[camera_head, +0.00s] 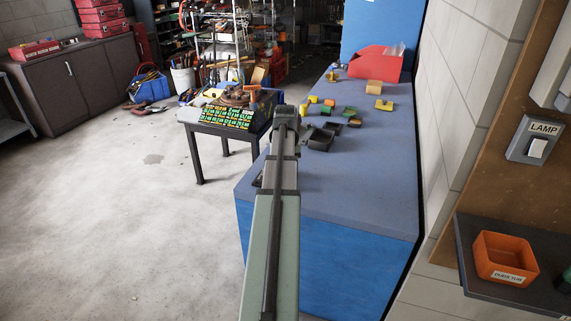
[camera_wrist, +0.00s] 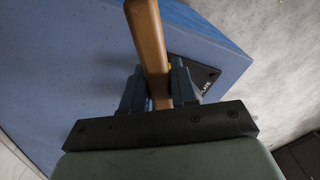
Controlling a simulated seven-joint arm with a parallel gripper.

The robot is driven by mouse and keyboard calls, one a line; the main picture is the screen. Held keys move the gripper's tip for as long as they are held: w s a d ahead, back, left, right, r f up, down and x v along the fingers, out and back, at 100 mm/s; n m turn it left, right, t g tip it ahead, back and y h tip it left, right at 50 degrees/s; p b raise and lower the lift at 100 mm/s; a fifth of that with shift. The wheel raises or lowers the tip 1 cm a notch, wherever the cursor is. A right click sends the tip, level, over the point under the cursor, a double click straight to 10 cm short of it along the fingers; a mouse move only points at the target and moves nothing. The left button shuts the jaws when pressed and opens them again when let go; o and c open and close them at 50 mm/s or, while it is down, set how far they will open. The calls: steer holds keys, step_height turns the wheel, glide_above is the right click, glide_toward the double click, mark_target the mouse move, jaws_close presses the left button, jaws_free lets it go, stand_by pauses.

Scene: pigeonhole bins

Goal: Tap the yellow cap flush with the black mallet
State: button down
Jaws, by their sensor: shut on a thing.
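My gripper (camera_wrist: 158,86) is shut on a brown wooden handle (camera_wrist: 148,35) in the wrist view. The handle runs up and out of the picture, so no black mallet head shows. A speck of yellow (camera_wrist: 171,67) shows just behind the handle; most of it is hidden, and I cannot tell if it is the cap. A black plate (camera_wrist: 203,75) with white lettering lies beyond the right finger. In the head view my arm hides the gripper area. Several small yellow things stand on the bench, including a yellow block (camera_head: 384,105); I cannot tell which is the cap.
The blue-grey bench top (camera_head: 340,185) is clear at its near end. Dark trays (camera_head: 320,138) lie right of my arm. A red bin (camera_head: 376,63) stands at the back. A wall bounds the right side. A smaller table (camera_head: 200,115) with tools stands left.

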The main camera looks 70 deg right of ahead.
steer(key=shift+f, duration=0.35)
steer(key=shift+f, duration=0.1)
step_height(320, 180, down, 4)
steer(key=shift+f, duration=0.1)
steer(key=shift+r, duration=2.25)
